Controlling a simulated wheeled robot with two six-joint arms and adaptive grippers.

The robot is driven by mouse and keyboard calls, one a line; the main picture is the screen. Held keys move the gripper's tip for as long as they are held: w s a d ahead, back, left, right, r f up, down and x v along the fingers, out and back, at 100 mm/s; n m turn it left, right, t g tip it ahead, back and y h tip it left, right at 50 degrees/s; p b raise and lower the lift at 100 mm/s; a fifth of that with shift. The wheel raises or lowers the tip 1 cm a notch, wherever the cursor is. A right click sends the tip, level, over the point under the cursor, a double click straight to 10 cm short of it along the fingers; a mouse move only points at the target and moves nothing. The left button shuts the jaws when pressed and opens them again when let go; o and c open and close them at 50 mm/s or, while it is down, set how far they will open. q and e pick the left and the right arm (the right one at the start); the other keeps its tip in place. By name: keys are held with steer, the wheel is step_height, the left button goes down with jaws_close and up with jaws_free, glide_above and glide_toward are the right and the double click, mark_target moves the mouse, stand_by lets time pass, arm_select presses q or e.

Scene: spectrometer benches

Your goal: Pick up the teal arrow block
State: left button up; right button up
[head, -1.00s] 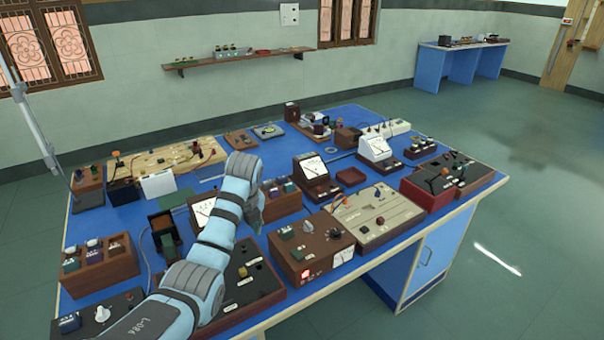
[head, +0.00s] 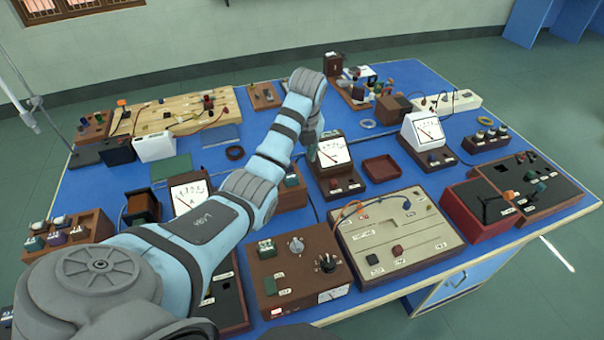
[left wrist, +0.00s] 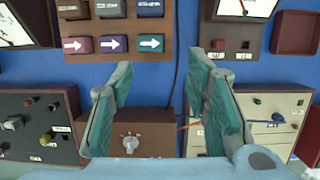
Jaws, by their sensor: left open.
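The teal arrow block (left wrist: 151,43) shows in the left wrist view, with a white arrow on its face. It sits at the right end of the near row in a brown wooden rack (left wrist: 118,52). A maroon arrow block (left wrist: 78,45) and a purple arrow block (left wrist: 113,44) are beside it. My left gripper (left wrist: 160,72) is open, its two fingers spread, with nothing between them. The teal block lies beyond the fingertips, apart from them. In the head view my left gripper (head: 313,132) is small, and my arm partly covers the rack. My right gripper is not in view.
The blue table (head: 90,190) is crowded. A white-faced meter (head: 334,152) stands close to my gripper. A brown box with knobs (head: 297,265) and a beige panel (head: 395,235) are nearer. A red tray (head: 381,168) lies to the right.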

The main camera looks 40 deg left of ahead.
arm_select(q)
steer(key=b, duration=0.1)
glide_above(293, 176)
steer(key=s+d, duration=0.1)
steer(key=s, duration=0.2)
steer(key=f, duration=0.5)
steer(key=shift+w+d+f, duration=0.15)
steer(key=shift+w+f, duration=0.1)
steer(key=shift+f, duration=0.05)
steer(key=f, duration=0.1)
steer(key=w+f+b, duration=0.1)
steer(key=f, duration=0.1)
steer(key=w+a+f, duration=0.1)
steer(key=f, duration=0.1)
steer(key=shift+w+a+b, duration=0.1)
steer(key=shift+w+b, duration=0.1)
steer(key=shift+b, duration=0.1)
steer(key=shift+f, duration=0.1)
steer(key=shift+s+a+r, duration=0.1)
steer(key=shift+s+r, duration=0.15)
steer(key=shift+s, duration=0.05)
steer(key=shift+c, duration=0.8)
steer(key=shift+s+r, duration=0.1)
steer(key=c, duration=0.6)
steer(key=shift+c, duration=0.6)
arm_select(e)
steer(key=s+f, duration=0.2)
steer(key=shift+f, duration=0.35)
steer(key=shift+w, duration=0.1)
